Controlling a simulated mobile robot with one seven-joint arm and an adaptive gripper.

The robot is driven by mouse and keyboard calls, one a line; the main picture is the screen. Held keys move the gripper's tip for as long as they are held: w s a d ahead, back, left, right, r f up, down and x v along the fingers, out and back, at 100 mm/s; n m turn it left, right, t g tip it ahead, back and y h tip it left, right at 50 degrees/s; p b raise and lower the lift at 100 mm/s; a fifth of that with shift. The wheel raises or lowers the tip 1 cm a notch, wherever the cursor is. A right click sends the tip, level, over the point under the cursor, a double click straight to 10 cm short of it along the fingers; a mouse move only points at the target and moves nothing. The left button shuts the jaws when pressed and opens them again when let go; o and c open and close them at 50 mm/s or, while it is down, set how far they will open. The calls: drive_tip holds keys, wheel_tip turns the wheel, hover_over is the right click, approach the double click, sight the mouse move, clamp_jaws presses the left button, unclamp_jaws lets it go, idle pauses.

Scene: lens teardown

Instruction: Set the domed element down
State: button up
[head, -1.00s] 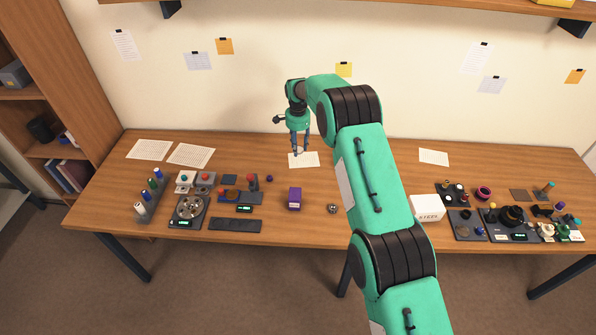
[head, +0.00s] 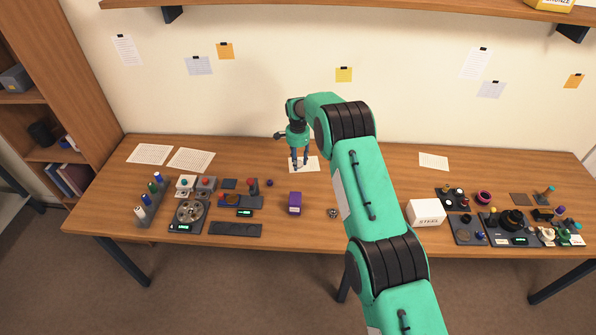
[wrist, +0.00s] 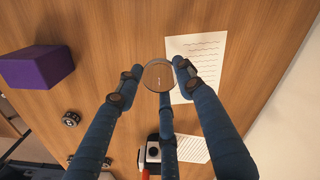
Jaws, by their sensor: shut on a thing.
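The domed element (wrist: 158,77) is a clear, round piece of glass with a thin dark rim in the wrist view. My gripper (wrist: 156,84) has its blue fingers closed around the element's edge. In the head view my gripper (head: 299,166) points down over the back middle of the table, at a white sheet of paper. The element is too small to make out there. I cannot tell whether it touches the table.
The written sheet (wrist: 197,60) lies beside the element. A purple box (head: 295,203) and a small dark metal part (head: 333,213) stand nearer the front. Trays and tools crowd the left; a white box (head: 427,212) and more parts stand right.

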sight(298, 174)
drive_tip(key=shift+f, duration=0.85)
drive_tip(key=shift+f, duration=0.15)
drive_tip(key=shift+f, duration=1.75)
drive_tip(key=shift+f, duration=0.1)
drive_tip(key=o, duration=1.2)
drive_tip(key=shift+c, duration=0.2)
wheel_tip(298, 174, up, 12)
drive_tip(key=shift+r, duration=0.1)
